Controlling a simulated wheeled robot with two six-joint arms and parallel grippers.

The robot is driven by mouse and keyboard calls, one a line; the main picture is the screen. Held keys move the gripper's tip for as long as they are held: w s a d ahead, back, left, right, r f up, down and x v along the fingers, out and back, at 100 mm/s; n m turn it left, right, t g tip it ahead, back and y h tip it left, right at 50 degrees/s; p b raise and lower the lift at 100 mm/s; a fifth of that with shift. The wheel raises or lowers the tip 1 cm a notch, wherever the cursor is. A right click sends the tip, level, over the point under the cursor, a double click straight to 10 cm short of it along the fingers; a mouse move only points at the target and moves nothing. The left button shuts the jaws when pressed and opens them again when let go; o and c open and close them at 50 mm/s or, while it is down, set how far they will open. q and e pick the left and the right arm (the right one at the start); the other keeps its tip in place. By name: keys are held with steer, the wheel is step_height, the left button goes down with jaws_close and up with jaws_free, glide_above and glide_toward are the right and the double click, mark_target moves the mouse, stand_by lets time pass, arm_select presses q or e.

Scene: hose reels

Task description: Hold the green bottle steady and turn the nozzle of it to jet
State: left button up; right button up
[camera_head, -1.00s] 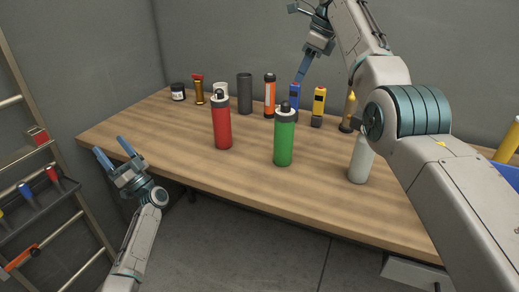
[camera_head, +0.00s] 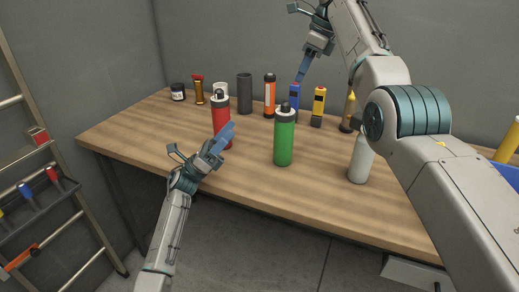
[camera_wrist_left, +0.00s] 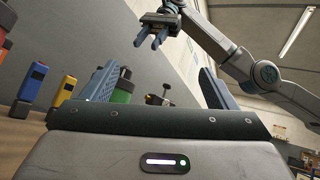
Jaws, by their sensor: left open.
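The green bottle (camera_head: 284,140) stands upright on the workbench, with a dark nozzle (camera_head: 285,107) on its top. My left gripper (camera_head: 227,132) is open and empty, left of the green bottle and in front of the red bottle (camera_head: 220,112), partly hiding it. In the left wrist view, part of the green bottle (camera_wrist_left: 123,92) shows between the fingers, farther off. My right gripper (camera_head: 304,70) hangs high behind the green bottle, clear of it. In the left wrist view the right gripper (camera_wrist_left: 149,40) shows two fingers apart, with nothing between them. The nozzle's setting is too small to read.
A pale bottle (camera_head: 360,160) stands right of the green one. Along the back are a dark cylinder (camera_head: 245,94), an orange tube (camera_head: 269,97), a yellow tool (camera_head: 318,104) and other items. The bench front (camera_head: 240,181) is clear.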

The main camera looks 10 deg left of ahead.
mark_target(288, 138)
arm_select(q)
steer(key=w+d+f+y, duration=0.1)
steer(key=d+f+y, duration=0.1)
steer(key=w+d+f+m+y, duration=0.1)
steer(key=d+f+y, duration=0.1)
steer(key=d+y, duration=0.1)
steer(key=w+d+f+y, duration=0.2)
steer(key=d+y, duration=0.1)
steer(key=shift+w+d+f+m+g, duration=0.1)
steer(key=shift+d+f+m+g, duration=0.1)
steer(key=shift+f+m+g, duration=0.15)
steer(key=shift+w+d+f+y, duration=0.1)
steer(key=shift+w+f+y, duration=0.5)
steer(key=shift+y, duration=0.5)
steer(key=x, duration=1)
steer(key=shift+w+d+r, duration=0.2)
steer(key=shift+w, duration=0.1)
steer(key=c, duration=1.3)
